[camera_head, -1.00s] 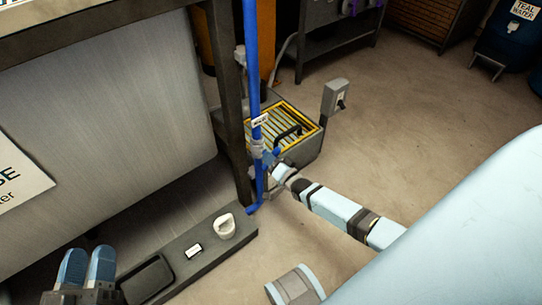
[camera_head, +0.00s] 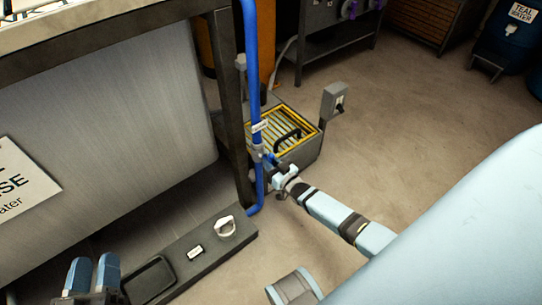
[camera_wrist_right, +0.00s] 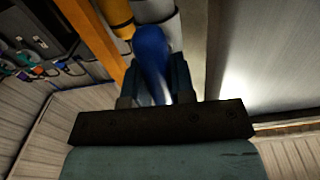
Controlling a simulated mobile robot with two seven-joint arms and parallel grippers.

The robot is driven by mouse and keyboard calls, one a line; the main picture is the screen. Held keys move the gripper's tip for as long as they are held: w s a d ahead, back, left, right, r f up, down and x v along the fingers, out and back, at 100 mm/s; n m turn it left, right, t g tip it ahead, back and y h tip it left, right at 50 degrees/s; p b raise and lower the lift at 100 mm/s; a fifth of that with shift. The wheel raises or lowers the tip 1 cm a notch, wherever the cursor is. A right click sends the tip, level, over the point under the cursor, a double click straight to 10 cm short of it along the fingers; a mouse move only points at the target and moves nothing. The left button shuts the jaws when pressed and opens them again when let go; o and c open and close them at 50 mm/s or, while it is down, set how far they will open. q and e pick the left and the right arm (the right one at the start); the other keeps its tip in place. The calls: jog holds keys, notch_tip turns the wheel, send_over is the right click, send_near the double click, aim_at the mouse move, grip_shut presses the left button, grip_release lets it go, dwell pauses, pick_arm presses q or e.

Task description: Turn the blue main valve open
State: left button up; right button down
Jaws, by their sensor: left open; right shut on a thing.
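The blue main valve is on the vertical blue pipe (camera_head: 252,75), below a small white label (camera_head: 260,126). Its blue lever (camera_head: 269,157) sticks out low on the pipe, partly hidden by my right gripper (camera_head: 275,163). In the right wrist view the blue lever (camera_wrist_right: 150,50) lies between the two fingers, and the gripper is shut on it. How far the lever is turned is hard to tell. My left gripper (camera_head: 93,266) is open and empty at the lower left, apart from the valve.
A dark post (camera_head: 232,130) and a large grey tank (camera_head: 110,120) stand left of the pipe. A yellow-edged grated box (camera_head: 310,148) is close behind the valve. A low grey ledge (camera_head: 215,257) runs along the floor. Open floor (camera_head: 420,110) lies to the right.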

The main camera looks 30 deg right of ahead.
pick_arm(q)
jog(key=shift+a+r, duration=0.1)
pick_arm(e)
jog(key=shift+n, duration=0.5)
jog(key=c, duration=1)
grip_release()
jog(key=shift+o, duration=0.2)
pick_arm(q)
notch_tip(320, 180, down, 6)
jog(key=a+g+y+p, duration=0.2)
jog(key=g+p, duration=0.1)
jog(key=shift+s+a+f+y+p, duration=0.25)
jog(key=shift+s+a+y+p, duration=0.05)
jog(key=shift+s+y+p, duration=0.1)
pick_arm(e)
jog(key=s+d, duration=0.1)
jog(key=s, duration=1.2)
jog(key=shift+s, duration=0.4)
pick_arm(q)
jog(key=shift+r, duration=0.1)
